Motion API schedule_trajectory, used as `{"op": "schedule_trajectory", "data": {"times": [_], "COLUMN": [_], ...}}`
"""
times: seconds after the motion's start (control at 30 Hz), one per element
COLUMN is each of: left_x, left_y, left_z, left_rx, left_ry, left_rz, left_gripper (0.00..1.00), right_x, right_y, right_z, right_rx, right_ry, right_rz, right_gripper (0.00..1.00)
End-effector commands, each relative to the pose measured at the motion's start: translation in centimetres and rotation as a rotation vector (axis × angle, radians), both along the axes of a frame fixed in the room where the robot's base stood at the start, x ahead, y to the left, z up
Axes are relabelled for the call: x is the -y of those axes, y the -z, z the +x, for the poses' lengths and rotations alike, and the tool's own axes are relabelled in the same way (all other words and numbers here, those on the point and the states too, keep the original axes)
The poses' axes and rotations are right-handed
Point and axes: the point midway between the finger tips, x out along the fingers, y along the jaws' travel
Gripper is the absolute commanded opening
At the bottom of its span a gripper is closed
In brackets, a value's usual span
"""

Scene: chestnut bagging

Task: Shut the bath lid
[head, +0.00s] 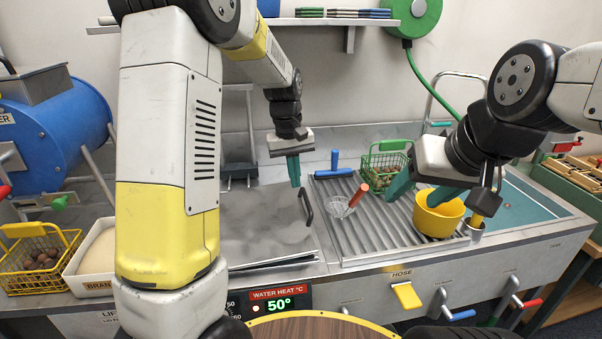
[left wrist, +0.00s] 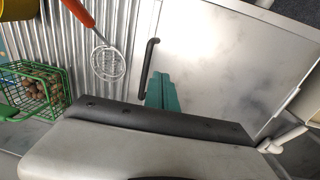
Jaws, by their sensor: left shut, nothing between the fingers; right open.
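The grey steel bath lid (head: 255,225) lies flat or nearly flat over the bath, left of the ribbed drainer. Its dark bar handle (head: 306,207) is at its right side and also shows in the left wrist view (left wrist: 149,68). No bath opening shows, but I cannot tell whether the front edge is fully seated. My left gripper (head: 294,172) is shut and empty, above the lid near the handle. Its teal fingers show beside the handle in the left wrist view (left wrist: 161,92); I cannot tell whether they touch it. My right gripper (head: 412,190) is open beside the yellow bowl.
A yellow chestnut basket (head: 72,240) stands far left. The heat display (head: 280,302) reads 50°.

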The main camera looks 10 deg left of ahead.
Motion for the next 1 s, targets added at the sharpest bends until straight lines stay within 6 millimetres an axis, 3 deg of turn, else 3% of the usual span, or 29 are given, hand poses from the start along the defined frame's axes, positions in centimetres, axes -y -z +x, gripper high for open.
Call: {"op": "schedule_trajectory", "data": {"times": [0.3,0.5,1.0], "left_x": [0.6,0.9,1.0], "left_y": [7.0,9.7,10.7], "left_z": [0.1,0.2,0.3], "left_rx": [-0.006,-0.003,-0.002], "left_ry": [0.000,0.000,0.000], "left_rz": [0.002,0.002,0.002], "left_gripper": [0.00,0.00,0.00], "right_x": [0.0,0.0,0.0], "right_y": [0.0,0.0,0.0], "right_z": [0.0,0.0,0.0], "right_rx": [0.000,0.000,0.000], "right_ry": [0.000,0.000,0.000], "right_rz": [0.000,0.000,0.000], "right_gripper": [0.59,0.59,0.59]}}
